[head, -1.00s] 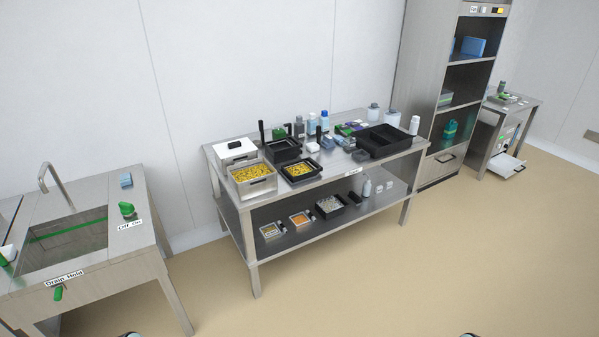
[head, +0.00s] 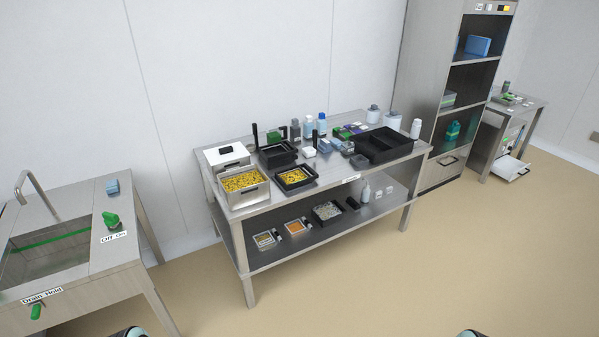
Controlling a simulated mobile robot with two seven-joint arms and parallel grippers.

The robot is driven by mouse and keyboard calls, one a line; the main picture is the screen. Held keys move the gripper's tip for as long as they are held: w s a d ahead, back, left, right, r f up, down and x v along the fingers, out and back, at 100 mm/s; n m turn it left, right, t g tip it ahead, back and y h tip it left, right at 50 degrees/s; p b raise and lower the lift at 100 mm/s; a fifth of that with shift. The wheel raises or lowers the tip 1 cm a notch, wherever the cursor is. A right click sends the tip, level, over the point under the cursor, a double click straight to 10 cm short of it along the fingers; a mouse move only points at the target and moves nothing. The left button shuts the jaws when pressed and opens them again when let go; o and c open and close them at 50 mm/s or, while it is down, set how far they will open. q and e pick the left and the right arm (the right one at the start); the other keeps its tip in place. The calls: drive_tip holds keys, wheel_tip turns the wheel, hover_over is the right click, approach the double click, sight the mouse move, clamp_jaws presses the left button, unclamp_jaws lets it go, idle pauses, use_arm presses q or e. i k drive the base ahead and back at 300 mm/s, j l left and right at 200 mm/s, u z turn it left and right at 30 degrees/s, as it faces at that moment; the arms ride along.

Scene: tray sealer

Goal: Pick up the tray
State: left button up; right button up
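Several tray-like containers stand on the steel table; I cannot tell which one the task means. A small black tray (head: 311,173) with yellow pieces in it sits near the table's front edge. Another black tray (head: 263,160) stands just behind it. A large black divided tray (head: 408,146), empty as far as I see, lies on the right part of the tabletop. Neither gripper shows. Only small rounded parts of my arms show at the bottom edge, well apart from the table.
A steel bin of yellow pieces (head: 236,203) and a white-topped box stand left on the steel table (head: 330,187). Bottles stand behind. The lower shelf holds small containers. A sink unit (head: 110,252) is at left, a tall cabinet (head: 425,80) at right. The floor in front is clear.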

sight(295, 177)
drive_tip(key=i+l, duration=0.2)
drive_tip(key=i, duration=0.25)
drive_tip(key=i+l, duration=0.2)
drive_tip(key=i, duration=0.2)
drive_tip(key=i+l, duration=0.25)
drive_tip(key=i, duration=0.2)
